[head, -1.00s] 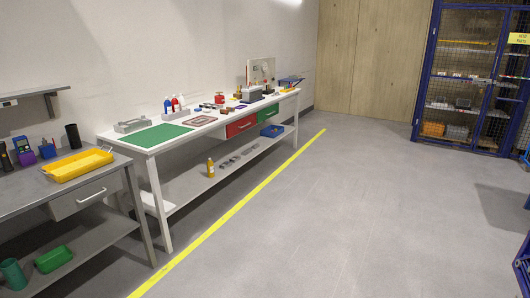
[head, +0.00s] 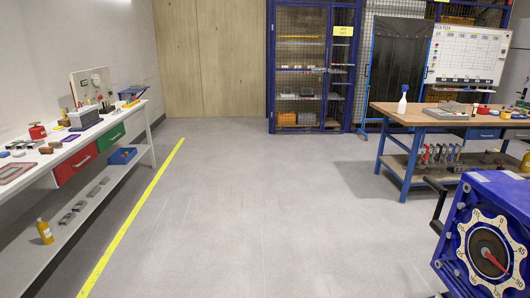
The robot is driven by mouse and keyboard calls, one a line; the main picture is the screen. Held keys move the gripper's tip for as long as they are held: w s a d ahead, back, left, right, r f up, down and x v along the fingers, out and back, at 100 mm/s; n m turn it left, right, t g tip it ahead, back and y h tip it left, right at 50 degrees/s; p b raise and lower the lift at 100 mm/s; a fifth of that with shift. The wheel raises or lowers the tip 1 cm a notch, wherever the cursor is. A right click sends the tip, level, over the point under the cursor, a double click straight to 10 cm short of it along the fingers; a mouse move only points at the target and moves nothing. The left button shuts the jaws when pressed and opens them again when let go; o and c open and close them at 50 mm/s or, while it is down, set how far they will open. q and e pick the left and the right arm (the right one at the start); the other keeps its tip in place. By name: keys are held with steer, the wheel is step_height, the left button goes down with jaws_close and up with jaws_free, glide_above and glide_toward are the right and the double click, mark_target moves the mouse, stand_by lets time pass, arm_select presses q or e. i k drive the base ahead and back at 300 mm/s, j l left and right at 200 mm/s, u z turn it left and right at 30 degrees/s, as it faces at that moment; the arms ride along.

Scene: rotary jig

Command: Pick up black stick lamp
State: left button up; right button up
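I cannot make out a black stick lamp in the head view; small items on the benches are too far off to tell apart. The white bench (head: 140,119) on the left carries many small tools and parts. The wooden-topped bench (head: 404,118) on the right carries a grey tray-like item, a white spray bottle (head: 402,100) and small red and yellow items. Neither of my grippers is in view.
A blue jig with a numbered dial (head: 487,252) stands close at the lower right. A blue mesh cabinet (head: 300,75) stands at the back. Grey floor (head: 240,210) is clear in the middle, with a yellow line (head: 130,220) on the left.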

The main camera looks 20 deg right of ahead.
mark_target(475, 112)
steer(key=i+z, duration=0.5)
steer(key=i, duration=1.65)
steer(key=i+z, duration=0.25)
steer(key=i, duration=0.2)
steer(key=i+z, duration=0.25)
steer(key=i, duration=0.2)
steer(key=i+j+z, duration=0.25)
steer(key=i, duration=0.2)
steer(key=i+j+z, duration=0.25)
steer(key=i, duration=0.2)
steer(key=i+l+z, duration=0.2)
steer(key=i+z, duration=0.25)
steer(key=i+l+z, duration=0.1)
steer(key=i+z, duration=0.35)
steer(key=i+j+z, duration=0.1)
steer(key=i+z, duration=0.35)
